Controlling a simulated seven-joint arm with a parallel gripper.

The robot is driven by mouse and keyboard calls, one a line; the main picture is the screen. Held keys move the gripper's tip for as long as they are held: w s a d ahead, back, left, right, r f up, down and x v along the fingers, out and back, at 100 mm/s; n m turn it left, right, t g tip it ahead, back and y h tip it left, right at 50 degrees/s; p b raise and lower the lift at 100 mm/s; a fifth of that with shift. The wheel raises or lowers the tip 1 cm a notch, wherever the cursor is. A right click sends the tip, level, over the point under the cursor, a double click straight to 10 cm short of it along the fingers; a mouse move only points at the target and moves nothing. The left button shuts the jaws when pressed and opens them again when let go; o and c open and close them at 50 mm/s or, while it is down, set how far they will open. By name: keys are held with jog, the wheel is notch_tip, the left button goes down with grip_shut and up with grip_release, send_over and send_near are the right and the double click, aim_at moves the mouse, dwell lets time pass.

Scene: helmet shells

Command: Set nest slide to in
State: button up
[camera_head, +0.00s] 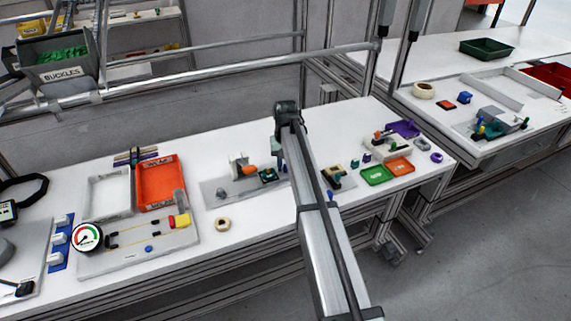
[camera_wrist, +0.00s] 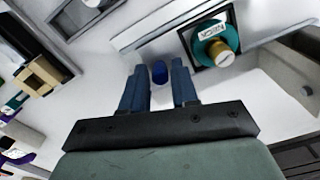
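A teal round piece with a brass-coloured, pale-capped knob (camera_wrist: 222,54) sits in a dark square frame at the upper right of the wrist view. Its lettering is upside down and hard to read; I cannot tell for sure that it is the nest slide, or its position. In the head view a small teal part (camera_head: 268,175) lies at the right end of a grey plate (camera_head: 218,193). My gripper (camera_wrist: 159,88) is open, its two blue fingers apart. A small blue cylinder (camera_wrist: 159,72) shows between them, seemingly beyond the tips. My arm partly hides this area in the head view.
A pale block with an orange part (camera_head: 240,167) stands on the plate, left of the teal part. To the right are a green tray (camera_head: 377,175) and an orange tray (camera_head: 400,166). An orange-red bin (camera_head: 158,180) stands left.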

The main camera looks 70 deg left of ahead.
aim_at(274, 171)
grip_shut()
dwell(0.4)
jog(key=s, duration=0.4)
jog(key=shift+s, duration=0.2)
grip_release()
notch_tip(274, 171, up, 14)
dwell(0.6)
